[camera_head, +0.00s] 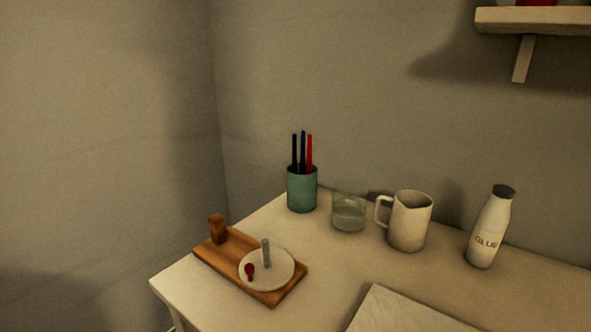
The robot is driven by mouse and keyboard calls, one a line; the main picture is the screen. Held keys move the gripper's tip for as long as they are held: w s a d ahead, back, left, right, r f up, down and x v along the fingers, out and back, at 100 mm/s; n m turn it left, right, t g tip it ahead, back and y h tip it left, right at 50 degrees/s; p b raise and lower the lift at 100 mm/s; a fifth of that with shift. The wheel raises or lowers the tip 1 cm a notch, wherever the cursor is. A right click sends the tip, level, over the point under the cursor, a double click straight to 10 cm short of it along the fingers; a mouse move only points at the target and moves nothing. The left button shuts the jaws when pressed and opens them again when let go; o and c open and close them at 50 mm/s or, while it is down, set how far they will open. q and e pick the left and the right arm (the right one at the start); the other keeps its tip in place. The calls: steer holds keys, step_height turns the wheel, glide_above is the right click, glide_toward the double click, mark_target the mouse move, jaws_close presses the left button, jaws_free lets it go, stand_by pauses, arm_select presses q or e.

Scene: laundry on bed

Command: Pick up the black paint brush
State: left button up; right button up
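A teal cup (302,192) stands at the back left of the table and holds three thin upright sticks. One is black (294,150), one is dark blue (303,148), and one is red (309,152). Their lower ends are hidden inside the cup. The black one is the leftmost; I cannot tell for sure whether it is the paint brush. Neither of my grippers shows in the head view.
A glass (349,212), a cream pitcher (410,222) and a glue bottle (489,230) stand right of the cup. A wooden board (216,259) with a pale round dish (283,262) lies in front. A shelf (530,21) hangs at upper right.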

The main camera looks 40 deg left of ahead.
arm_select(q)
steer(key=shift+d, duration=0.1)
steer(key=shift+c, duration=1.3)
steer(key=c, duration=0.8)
